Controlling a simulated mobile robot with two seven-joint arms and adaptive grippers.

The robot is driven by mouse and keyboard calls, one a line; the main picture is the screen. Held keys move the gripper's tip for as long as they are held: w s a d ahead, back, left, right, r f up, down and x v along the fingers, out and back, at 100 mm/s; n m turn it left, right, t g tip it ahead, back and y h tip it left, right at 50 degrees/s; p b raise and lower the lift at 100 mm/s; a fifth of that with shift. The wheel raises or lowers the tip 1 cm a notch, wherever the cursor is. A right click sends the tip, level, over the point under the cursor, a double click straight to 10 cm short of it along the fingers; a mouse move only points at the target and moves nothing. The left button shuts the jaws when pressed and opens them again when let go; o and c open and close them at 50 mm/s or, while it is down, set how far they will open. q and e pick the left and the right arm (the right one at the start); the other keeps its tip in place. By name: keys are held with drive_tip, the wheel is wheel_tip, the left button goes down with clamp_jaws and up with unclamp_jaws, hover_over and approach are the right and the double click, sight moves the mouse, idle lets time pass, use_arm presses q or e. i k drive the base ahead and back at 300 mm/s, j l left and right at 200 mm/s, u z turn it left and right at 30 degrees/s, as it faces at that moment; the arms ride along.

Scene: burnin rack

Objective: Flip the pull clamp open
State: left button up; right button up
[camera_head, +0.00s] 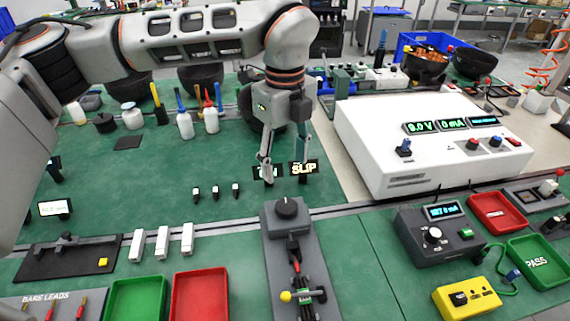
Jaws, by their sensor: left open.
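Whether the clamp is open or closed is too small to tell. My left gripper (285,168) points down beyond the fixture's far end, fingers apart and nothing between them. It is apart from the clamp. My right gripper is not in view.
Small display signs, one reading SLIP (304,169), stand behind the fixture near my fingers. A green tray (137,300) and a red tray (200,297) lie left of the fixture. A white power supply (380,155) and a grey meter box (437,243) are at the right.

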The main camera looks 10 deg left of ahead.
sight(286, 296)
drive_tip(key=k, duration=1.5)
